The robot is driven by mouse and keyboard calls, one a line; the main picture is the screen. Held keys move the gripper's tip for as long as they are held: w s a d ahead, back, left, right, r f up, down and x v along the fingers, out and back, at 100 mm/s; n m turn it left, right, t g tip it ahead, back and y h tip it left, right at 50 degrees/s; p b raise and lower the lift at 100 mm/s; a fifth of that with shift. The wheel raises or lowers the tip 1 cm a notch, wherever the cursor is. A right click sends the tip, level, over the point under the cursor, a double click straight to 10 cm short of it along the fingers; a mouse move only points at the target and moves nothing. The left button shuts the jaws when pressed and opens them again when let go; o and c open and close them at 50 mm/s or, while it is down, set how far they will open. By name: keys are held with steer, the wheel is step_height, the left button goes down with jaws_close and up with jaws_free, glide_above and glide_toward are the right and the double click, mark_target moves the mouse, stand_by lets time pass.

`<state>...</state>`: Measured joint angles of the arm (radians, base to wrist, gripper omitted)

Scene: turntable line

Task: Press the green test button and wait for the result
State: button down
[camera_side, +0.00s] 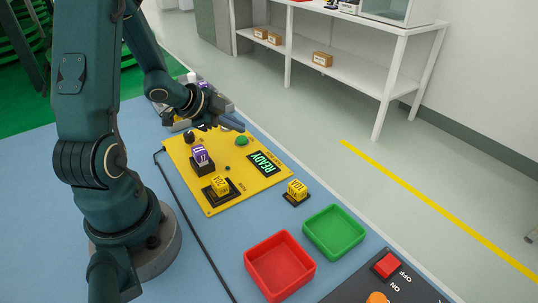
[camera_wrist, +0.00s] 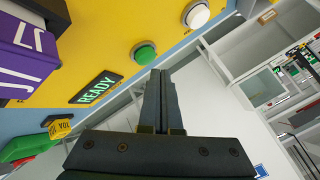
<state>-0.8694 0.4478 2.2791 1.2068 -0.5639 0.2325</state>
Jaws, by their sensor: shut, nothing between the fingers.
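The green test button (camera_side: 242,140) is a round dome on the yellow panel (camera_side: 243,190). It also shows in the wrist view (camera_wrist: 145,53), just up and left of my fingertips. My gripper (camera_side: 238,125) is shut and empty, with its fingers together in the wrist view (camera_wrist: 160,74). It hovers close to the button and looks apart from it; the exact gap is hard to tell. The display (camera_side: 264,163) on the panel reads READY in green letters, also readable in the wrist view (camera_wrist: 96,88).
A purple block (camera_side: 200,155) and a yellow block (camera_side: 220,185) stand on the panel. Another yellow block (camera_side: 297,187) sits beside it. A red tray (camera_side: 247,262) and a green tray (camera_side: 308,232) stand nearer. A white button (camera_wrist: 197,15) lies beyond the green one.

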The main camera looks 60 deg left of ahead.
mark_target(237, 139)
steer(key=shift+f, duration=0.1)
stand_by(0.3)
steer(key=shift+f, duration=0.35)
steer(key=shift+f, duration=0.45)
stand_by(0.6)
steer(key=shift+r, duration=0.9)
steer(key=shift+r, duration=2.5)
